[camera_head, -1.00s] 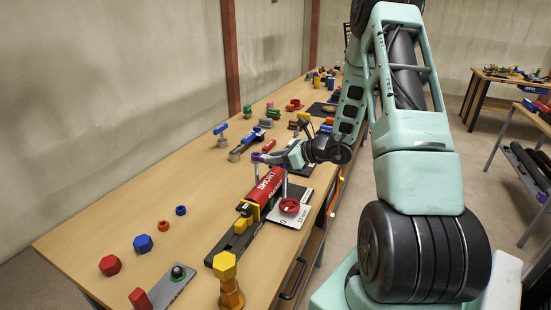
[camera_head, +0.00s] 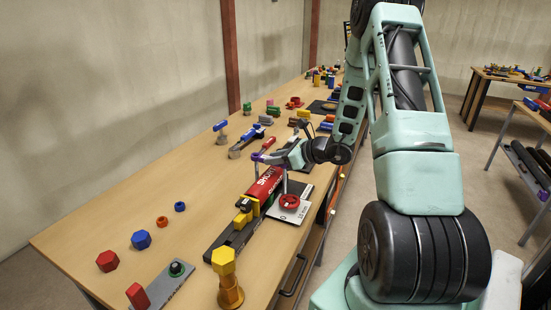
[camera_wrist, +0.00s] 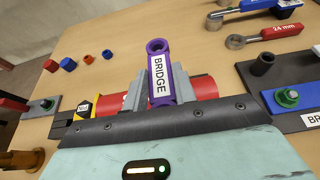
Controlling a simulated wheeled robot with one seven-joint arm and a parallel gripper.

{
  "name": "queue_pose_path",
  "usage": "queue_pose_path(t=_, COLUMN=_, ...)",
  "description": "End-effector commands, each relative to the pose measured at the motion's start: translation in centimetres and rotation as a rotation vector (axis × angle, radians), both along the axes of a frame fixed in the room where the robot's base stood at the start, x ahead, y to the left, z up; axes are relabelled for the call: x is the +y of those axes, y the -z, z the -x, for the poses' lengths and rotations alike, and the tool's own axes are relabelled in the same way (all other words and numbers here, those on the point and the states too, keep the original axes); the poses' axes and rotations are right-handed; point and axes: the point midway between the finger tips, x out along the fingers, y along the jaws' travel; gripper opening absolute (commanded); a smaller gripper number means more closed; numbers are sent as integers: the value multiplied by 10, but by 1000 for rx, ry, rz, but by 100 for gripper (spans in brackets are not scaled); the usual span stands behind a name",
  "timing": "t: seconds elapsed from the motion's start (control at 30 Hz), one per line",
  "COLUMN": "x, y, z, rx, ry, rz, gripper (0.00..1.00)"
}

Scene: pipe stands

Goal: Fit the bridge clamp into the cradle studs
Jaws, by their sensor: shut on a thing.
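The bridge clamp (camera_wrist: 160,65) is a purple bar with a white BRIDGE label. My gripper (camera_wrist: 158,88) is shut on it, with a grey finger on each side. In the head view my gripper (camera_head: 282,156) holds the clamp above the red SHORT pipe (camera_head: 265,187). The pipe also shows below the clamp in the wrist view (camera_wrist: 203,87). It lies along the dark cradle (camera_head: 222,244), with a yellow block (camera_head: 243,212) at its near end. Thin grey uprights show below both clamp ends. I cannot tell whether the clamp is seated on the studs.
A grey plate with a red handwheel (camera_head: 289,201) lies right of the pipe. A yellow-topped post (camera_head: 229,280) stands near the front edge. Red and blue hexagonal pieces (camera_head: 141,239) and small rings lie left. Tools (camera_head: 252,137) lie behind. The left bench area is mostly clear.

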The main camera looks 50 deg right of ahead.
Motion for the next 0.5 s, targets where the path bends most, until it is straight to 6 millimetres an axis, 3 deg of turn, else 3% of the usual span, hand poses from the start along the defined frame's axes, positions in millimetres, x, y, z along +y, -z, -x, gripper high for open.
queue_pose_path(t=0.5, x=0, y=12, z=0, rx=-1, ry=0, rz=0, gripper=1)
